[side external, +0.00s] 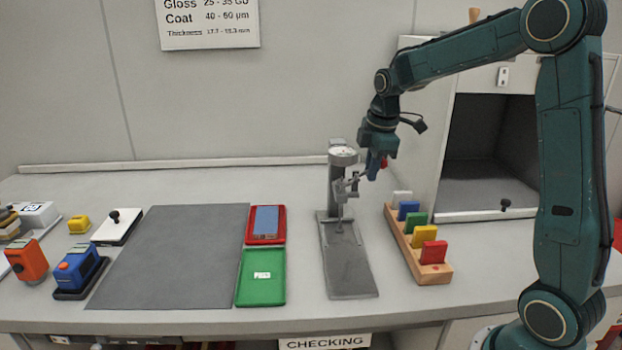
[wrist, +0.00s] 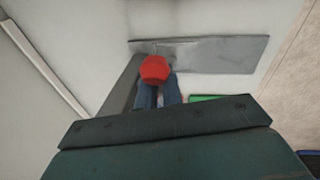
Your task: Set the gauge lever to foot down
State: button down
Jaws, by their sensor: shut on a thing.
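The gauge (side external: 343,155) stands on the bench, with a round dial at the top of a grey column and a long grey base plate (side external: 348,272) below. A thin spindle with a small foot (side external: 340,226) hangs over the plate; I cannot tell whether the foot touches it. The lever's red knob (side external: 384,163) sticks out to the right of the gauge head. My gripper (side external: 373,166) is at this knob. In the wrist view, the blue fingers of my gripper (wrist: 158,92) are closed around the red knob (wrist: 155,68). The lever arm is mostly hidden there.
A wooden rack (side external: 420,262) with several coloured blocks stands just right of the gauge. Left of it are a red tray (side external: 280,239) holding a blue-grey panel and a green tray (side external: 262,296). A grey mat (side external: 170,255) lies further left. An open cabinet (side external: 490,150) stands behind right.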

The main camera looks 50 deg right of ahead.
jog(key=shift+w+d+r, duration=0.1)
jog(key=shift+d+r, duration=0.05)
jog(key=shift+d, duration=0.15)
dwell(0.4)
jog(key=c, duration=1.5)
grip_release()
jog(key=shift+o, duration=0.6)
jog(key=shift+a, duration=0.1)
notch_tip(320, 180, up, 14)
jog(key=s, duration=0.2)
jog(key=shift+s+a+f, duration=0.15)
jog(key=shift+a+f, duration=0.1)
jog(key=shift+a, duration=0.15)
